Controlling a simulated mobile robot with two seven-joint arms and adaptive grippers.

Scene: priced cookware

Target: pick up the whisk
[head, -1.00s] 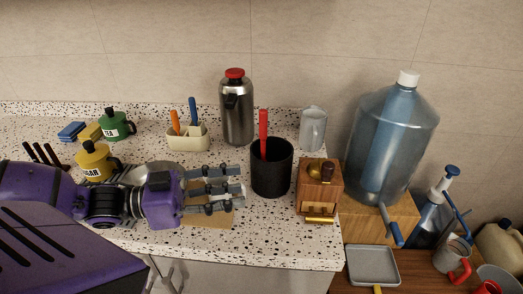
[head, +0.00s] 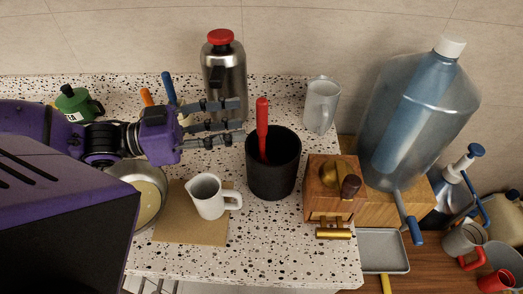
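A red handle (head: 262,128) stands upright in a black cylindrical holder (head: 272,178) on the speckled counter. It may be the whisk's, but its lower part is hidden inside the holder, so I cannot tell for sure. My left gripper (head: 241,120) is just left of the red handle, at about the height of the holder's rim in the picture. Its fingers point right toward the handle, spread apart with nothing between them. A small gap shows between the fingertips and the handle. My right gripper is not in view.
A steel flask (head: 224,75) with a red lid stands behind my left fingers. A white jug (head: 208,196) on a brown board (head: 180,236) and a metal bowl (head: 152,200) are in front. A wooden grinder (head: 322,188) stands right of the holder. A glass mug (head: 321,103) is behind it.

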